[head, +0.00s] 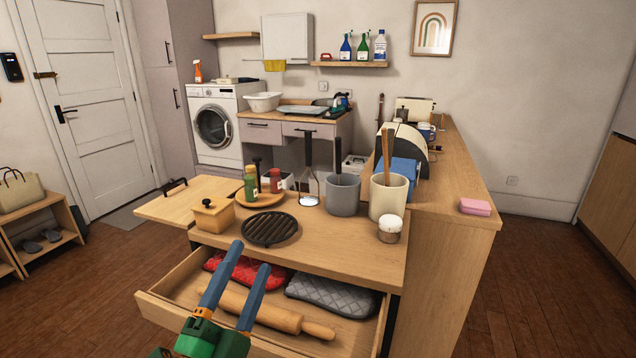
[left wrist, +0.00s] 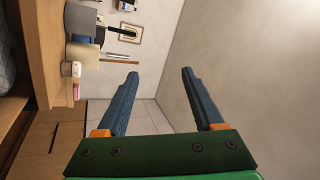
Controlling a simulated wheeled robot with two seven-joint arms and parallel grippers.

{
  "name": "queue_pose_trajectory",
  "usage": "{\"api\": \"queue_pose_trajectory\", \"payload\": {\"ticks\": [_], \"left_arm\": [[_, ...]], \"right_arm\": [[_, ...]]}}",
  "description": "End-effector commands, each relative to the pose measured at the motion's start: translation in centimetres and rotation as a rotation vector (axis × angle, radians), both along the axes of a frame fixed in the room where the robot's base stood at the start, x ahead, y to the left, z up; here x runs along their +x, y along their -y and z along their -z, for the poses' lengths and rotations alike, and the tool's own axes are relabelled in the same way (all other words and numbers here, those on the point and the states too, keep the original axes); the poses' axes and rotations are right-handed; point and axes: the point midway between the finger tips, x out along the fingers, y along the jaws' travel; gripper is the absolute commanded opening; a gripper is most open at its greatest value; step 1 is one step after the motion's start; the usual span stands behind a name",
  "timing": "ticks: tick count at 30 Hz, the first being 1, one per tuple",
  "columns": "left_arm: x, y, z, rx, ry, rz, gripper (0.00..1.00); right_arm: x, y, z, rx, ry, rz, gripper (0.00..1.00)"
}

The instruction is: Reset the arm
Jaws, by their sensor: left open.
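My left gripper (head: 240,280) comes up from the bottom of the head view, in front of the open drawer (head: 160,309). Its two blue fingers are apart with nothing between them. In the left wrist view the gripper (left wrist: 160,75) is also open and empty, with the wall beyond the fingertips. In the head view the fingers overlap part of a wooden rolling pin (head: 275,316) in the drawer; I cannot see any contact. My right gripper is in neither view.
The drawer also holds a red mitt (head: 235,270) and a grey mitt (head: 332,294). The counter (head: 340,252) above bears a black trivet (head: 270,229), a wooden box (head: 213,215), a grey pot (head: 342,195) and a cream pot (head: 388,198).

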Motion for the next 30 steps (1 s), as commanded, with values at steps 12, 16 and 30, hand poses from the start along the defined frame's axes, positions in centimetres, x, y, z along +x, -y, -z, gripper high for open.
{"api": "queue_pose_trajectory", "payload": {"ticks": [12,16,30], "left_arm": [[-11.8,-7.4,28.1,-0.71,-1.29,-0.48,0.69],[-18.1,-6.9,31.5,-0.802,-1.55,-0.591,0.69],[-23.2,-6.6,49.0,-0.781,-1.759,-0.691,0.69]], "right_arm": [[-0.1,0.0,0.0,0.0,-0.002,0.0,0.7],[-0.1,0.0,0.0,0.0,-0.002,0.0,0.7],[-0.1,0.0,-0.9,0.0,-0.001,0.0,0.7]]}}
